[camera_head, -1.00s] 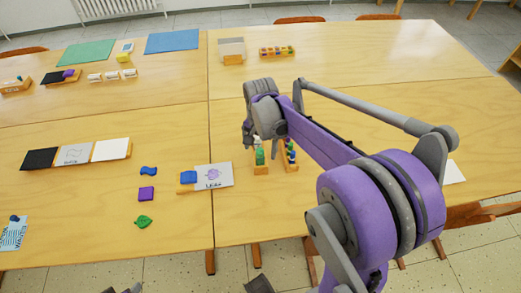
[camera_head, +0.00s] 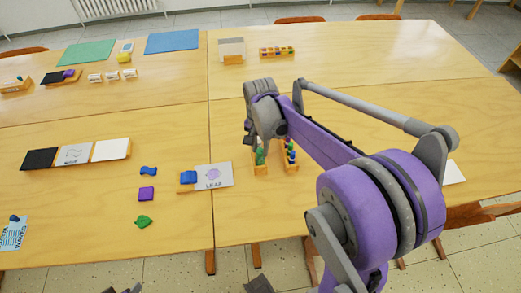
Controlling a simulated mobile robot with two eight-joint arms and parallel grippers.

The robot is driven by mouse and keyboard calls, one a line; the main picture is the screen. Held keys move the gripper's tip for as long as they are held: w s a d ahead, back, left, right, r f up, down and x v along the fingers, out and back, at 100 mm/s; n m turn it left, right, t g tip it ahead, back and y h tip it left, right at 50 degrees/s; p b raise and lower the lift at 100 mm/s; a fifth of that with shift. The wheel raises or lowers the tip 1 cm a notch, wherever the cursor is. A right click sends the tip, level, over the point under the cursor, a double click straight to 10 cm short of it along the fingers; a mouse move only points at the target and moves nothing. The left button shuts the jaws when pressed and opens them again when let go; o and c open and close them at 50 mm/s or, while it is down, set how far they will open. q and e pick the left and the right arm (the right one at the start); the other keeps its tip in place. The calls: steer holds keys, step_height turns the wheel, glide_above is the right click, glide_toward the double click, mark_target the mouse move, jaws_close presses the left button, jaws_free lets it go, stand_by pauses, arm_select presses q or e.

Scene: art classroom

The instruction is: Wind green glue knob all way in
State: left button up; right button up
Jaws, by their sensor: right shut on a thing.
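The green glue (camera_head: 260,157) stands upright in a small wooden holder (camera_head: 260,169) on the front right table. My right gripper (camera_head: 258,145) is over the top of the green glue, shut on its knob. The gripper's wrist and fingers hide most of the knob, and how far it is wound in cannot be seen. Of my left arm only small grey parts (camera_head: 127,290) show at the bottom edge, too little to tell the jaw's state.
A second wooden holder (camera_head: 291,168) with blue and green items stands close to the right. A leaf card (camera_head: 214,176), a blue block (camera_head: 188,177) and loose shapes lie to the left. Much of the table is bare.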

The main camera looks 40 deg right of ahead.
steer(key=n, duration=1.1)
steer(key=o, duration=1.4)
steer(key=shift+o, duration=0.2)
